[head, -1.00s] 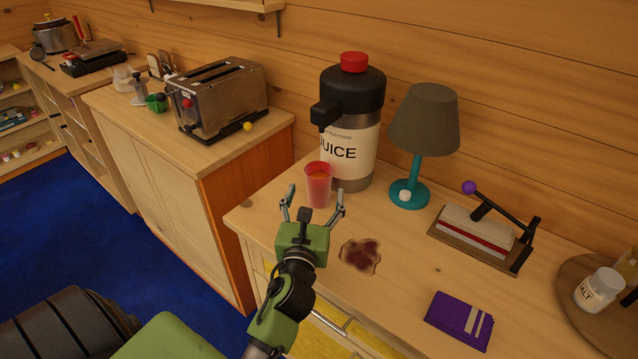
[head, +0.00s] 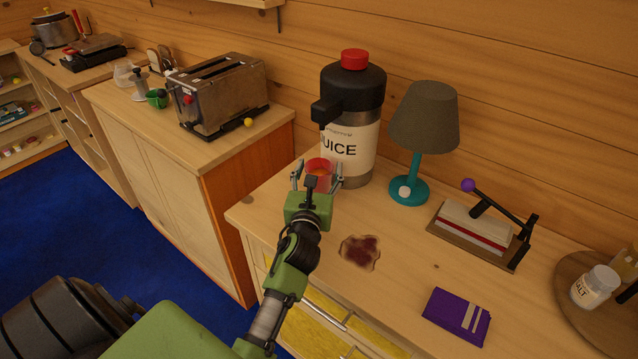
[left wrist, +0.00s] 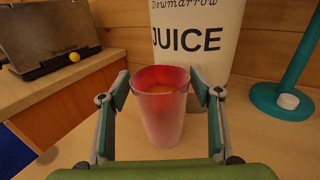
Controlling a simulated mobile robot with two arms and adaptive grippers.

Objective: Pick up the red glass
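The red glass (head: 319,173) stands upright on the wooden counter, in front of the juice dispenser (head: 350,130). It looks translucent, with an orange content inside. In the left wrist view the red glass (left wrist: 160,108) stands between the two fingers of my left gripper (left wrist: 162,100). There is a gap on each side, so the fingers do not appear to touch it. In the head view my left gripper (head: 317,178) reaches around the glass and its palm hides the lower part. My right gripper is not seen.
A teal lamp (head: 412,150) stands right of the dispenser. A toaster (head: 222,95) stands on the left cabinet. The counter's front edge is near my arm.

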